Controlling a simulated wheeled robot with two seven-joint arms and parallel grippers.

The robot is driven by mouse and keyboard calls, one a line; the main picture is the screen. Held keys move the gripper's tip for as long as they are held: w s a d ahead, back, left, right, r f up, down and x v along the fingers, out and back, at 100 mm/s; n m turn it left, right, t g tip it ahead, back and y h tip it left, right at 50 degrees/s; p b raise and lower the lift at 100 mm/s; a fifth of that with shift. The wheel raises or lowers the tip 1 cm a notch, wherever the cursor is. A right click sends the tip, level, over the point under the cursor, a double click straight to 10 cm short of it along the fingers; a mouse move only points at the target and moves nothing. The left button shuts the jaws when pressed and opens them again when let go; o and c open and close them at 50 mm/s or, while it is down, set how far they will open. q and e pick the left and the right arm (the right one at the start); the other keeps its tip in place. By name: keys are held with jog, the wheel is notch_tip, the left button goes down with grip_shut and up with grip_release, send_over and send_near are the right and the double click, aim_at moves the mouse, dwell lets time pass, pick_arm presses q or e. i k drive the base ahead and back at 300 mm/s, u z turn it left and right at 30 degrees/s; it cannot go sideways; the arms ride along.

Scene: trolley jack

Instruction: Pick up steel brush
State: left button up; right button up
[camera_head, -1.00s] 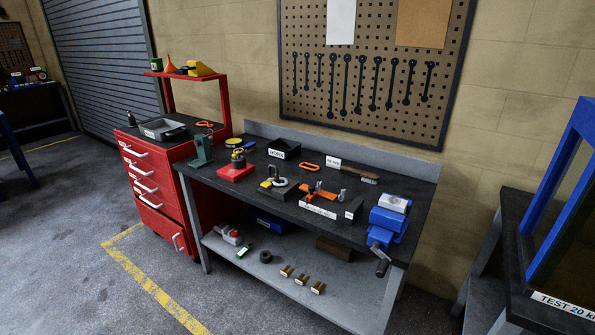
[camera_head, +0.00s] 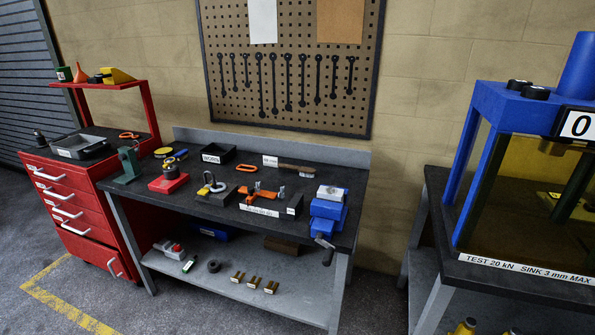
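A brush with a brown wooden handle (camera_head: 298,168) lies near the back edge of the dark workbench top (camera_head: 222,201), right of centre. The bristles are too small to make out. The brush lies behind the orange-and-steel parts and behind the blue vise (camera_head: 327,213). Neither of my grippers is in view.
A red tool cabinet (camera_head: 75,215) stands left of the bench. A blue press frame (camera_head: 462,170) stands on a table at the right. The floor in front is partly visible.

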aim_at(310, 172)
jog(key=u, duration=0.55)
jog(key=i, duration=1.45)
jog(key=u, duration=0.1)
